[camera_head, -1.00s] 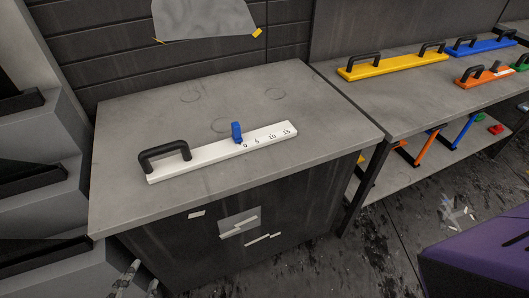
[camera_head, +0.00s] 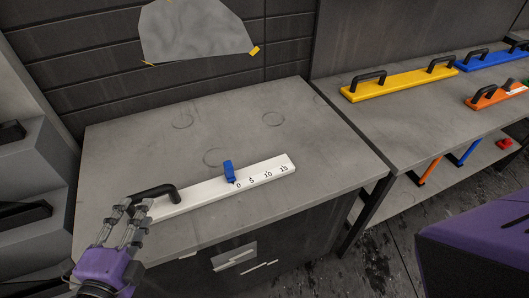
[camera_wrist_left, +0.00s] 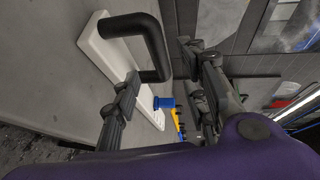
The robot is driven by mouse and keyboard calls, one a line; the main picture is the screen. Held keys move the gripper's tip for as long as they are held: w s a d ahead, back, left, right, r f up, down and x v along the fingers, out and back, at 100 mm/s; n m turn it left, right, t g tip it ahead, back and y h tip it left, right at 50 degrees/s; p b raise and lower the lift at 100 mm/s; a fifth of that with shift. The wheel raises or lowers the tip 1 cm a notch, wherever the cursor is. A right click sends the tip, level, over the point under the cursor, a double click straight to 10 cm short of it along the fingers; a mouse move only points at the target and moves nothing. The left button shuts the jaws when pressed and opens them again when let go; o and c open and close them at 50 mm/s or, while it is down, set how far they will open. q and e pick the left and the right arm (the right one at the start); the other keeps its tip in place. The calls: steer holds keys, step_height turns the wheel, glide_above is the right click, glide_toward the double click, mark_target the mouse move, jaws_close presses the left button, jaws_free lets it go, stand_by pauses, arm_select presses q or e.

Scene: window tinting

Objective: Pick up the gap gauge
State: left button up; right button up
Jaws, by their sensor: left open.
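The gap gauge (camera_head: 210,194) is a long white bar with printed numbers, a blue slider (camera_head: 229,172) and a black handle (camera_head: 155,193) at its left end. It lies flat on the grey workbench (camera_head: 330,150). My left gripper (camera_head: 131,222) is at the handle end, its fingers apart. In the left wrist view, the open fingers (camera_wrist_left: 165,85) are near the black handle (camera_wrist_left: 150,40), with the white bar (camera_wrist_left: 100,45) below. I cannot tell whether a finger touches the handle. My right gripper is not in view.
A second bench (camera_head: 420,115) to the right holds a yellow bar (camera_head: 400,82), a blue bar (camera_head: 490,60) and an orange bar (camera_head: 500,97), with handles. A dark panelled wall (camera_head: 80,60) stands behind. The bench top beyond the gauge is clear.

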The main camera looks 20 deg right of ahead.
arm_select(q)
glide_above(157, 212)
steer(key=shift+f+p, duration=0.45)
steer(key=shift+f, duration=0.1)
jaws_close()
steer(key=shift+r, duration=0.15)
